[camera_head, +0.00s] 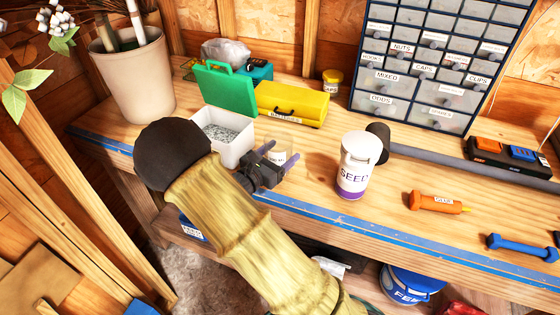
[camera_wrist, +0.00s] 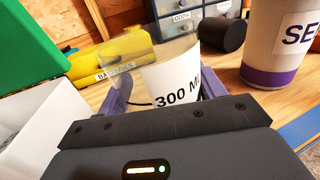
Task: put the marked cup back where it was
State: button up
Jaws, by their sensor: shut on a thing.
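The marked cup (camera_wrist: 172,82) has a pale wall lettered "300 M", with the rest of the lettering hidden, and a see-through upper part. My gripper (camera_head: 281,160) is shut on it above the front part of the workbench. In the head view, the cup (camera_head: 283,156) is partly hidden behind the jaws. In the wrist view, the purple fingers stand at both sides of the cup and my gripper body hides its lower part. I cannot tell whether its base touches the bench.
A white SEED tub (camera_head: 357,170) stands right of the cup, with a dark cylinder (camera_head: 379,140) behind it. A yellow BATTERIES case (camera_head: 290,106) lies behind. A blue strip (camera_head: 420,253) runs along the bench's front edge.

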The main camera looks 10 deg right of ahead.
jog(key=shift+f, duration=1.55)
jog(key=shift+f, duration=0.15)
jog(key=o, duration=1.1)
jog(key=shift+w, duration=0.15)
jog(key=shift+a, duration=0.15)
jog(key=shift+r, duration=0.2)
jog(key=shift+s+a+f, duration=0.1)
jog(key=shift+s+a, duration=0.05)
jog(key=shift+s, duration=0.05)
jog(key=b+v, duration=0.1)
jog(key=v, duration=1)
jog(key=shift+s+a+b, duration=0.15)
jog(key=shift+s+b, duration=0.1)
jog(key=shift+b, duration=0.05)
